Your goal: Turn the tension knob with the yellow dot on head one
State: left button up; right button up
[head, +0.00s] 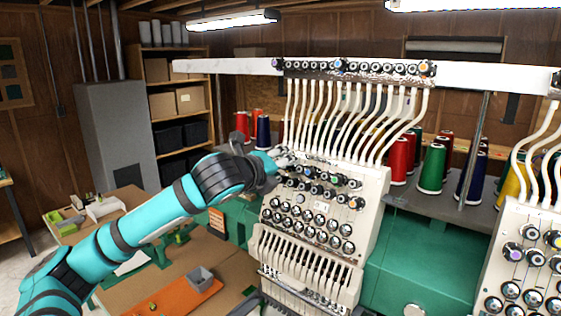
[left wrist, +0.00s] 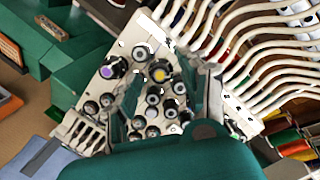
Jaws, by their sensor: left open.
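The white embroidery head (head: 372,190) in the middle of the head view carries rows of black and silver tension knobs. My left gripper (head: 283,157) is at the upper left corner of this knob panel. In the left wrist view, a knob with a yellow dot (left wrist: 159,73) lies between the open fingers, with a finger on each side. I cannot tell whether the fingers touch it. A knob with a purple dot (left wrist: 113,68) sits to its left, outside the fingers. In the head view the yellow-dot knob cannot be made out behind my gripper. My right gripper is not in view.
A second head with knobs (head: 533,255) stands at the right. White thread tubes (head: 345,115) run close above the panel from the top rail (head: 480,76). Thread cones (head: 432,168) stand behind. An orange tray (head: 172,299) lies on the bench at lower left.

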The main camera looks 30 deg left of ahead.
pick_arm(q)
jog(key=shift+w, duration=0.1)
grip_shut()
dwell(0.3)
jog(key=shift+n, duration=0.4)
jog(key=n+g, duration=0.1)
jog(key=n, duration=0.6)
jog(key=n+g+h, duration=0.1)
jog(key=n, duration=0.6)
jog(key=n+g+h, duration=0.1)
jog(key=n, duration=0.6)
jog(key=shift+w+a+r+n+g, duration=0.1)
jog(key=shift+r+n+g, duration=0.2)
jog(key=shift+g, duration=0.1)
jog(key=shift+f, duration=0.1)
